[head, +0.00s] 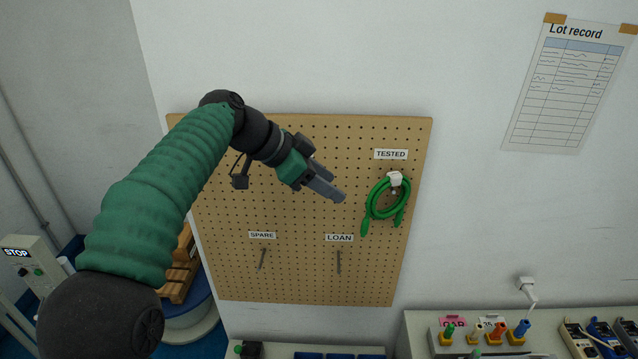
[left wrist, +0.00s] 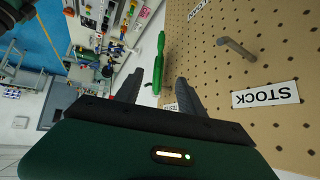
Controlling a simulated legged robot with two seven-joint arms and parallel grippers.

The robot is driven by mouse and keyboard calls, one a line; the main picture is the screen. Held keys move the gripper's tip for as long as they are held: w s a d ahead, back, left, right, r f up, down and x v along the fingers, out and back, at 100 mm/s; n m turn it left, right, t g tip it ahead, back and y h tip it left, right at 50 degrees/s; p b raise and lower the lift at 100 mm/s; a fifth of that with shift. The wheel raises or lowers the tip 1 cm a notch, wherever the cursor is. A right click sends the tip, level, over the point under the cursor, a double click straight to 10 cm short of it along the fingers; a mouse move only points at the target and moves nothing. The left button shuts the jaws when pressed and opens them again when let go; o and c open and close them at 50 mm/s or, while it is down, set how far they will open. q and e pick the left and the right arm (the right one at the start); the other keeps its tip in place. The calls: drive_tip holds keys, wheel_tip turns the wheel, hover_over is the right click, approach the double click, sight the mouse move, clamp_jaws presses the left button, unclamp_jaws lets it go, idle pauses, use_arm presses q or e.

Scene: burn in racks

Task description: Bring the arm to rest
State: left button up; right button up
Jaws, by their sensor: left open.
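My left arm reaches in from the left, and its left gripper (head: 338,194) is in front of the pegboard (head: 300,275), to the left of the green cable (head: 372,208). In the left wrist view the gripper's two dark fingers (left wrist: 158,92) stand apart with nothing held between them. The coiled green cable hangs under the TESTED label (head: 391,154). It also shows beyond the fingers in the left wrist view (left wrist: 159,62), apart from them. My right gripper is out of view.
Empty hooks show under the SPARE label (head: 262,235) and LOAN label (head: 339,238). In the left wrist view a bare hook (left wrist: 236,47) sits by the STOCK label (left wrist: 265,94). A bench (head: 420,325) with colored connectors stands lower right; a STOP box (head: 35,268) stands left.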

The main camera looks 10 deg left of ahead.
use_arm(q)
drive_tip(key=s+a+f+n+g+y+b, duration=0.15)
drive_tip(key=s+f+n, duration=0.25)
drive_tip(key=f, duration=0.5)
drive_tip(key=s+a+f+n+y, duration=0.3)
drive_tip(key=s+f, duration=0.1)
drive_tip(key=f, duration=0.6)
drive_tip(key=s+a+f+n+g+y+b, duration=0.1)
drive_tip(key=s+f+n, duration=0.4)
drive_tip(key=s+f, duration=1.2)
drive_tip(key=shift+s+a+y, duration=0.5)
drive_tip(key=shift+a+y, duration=0.25)
drive_tip(key=shift+y, duration=0.2)
drive_tip(key=shift+g, duration=0.25)
drive_tip(key=shift+w+d, duration=0.1)
drive_tip(key=shift+w, duration=0.05)
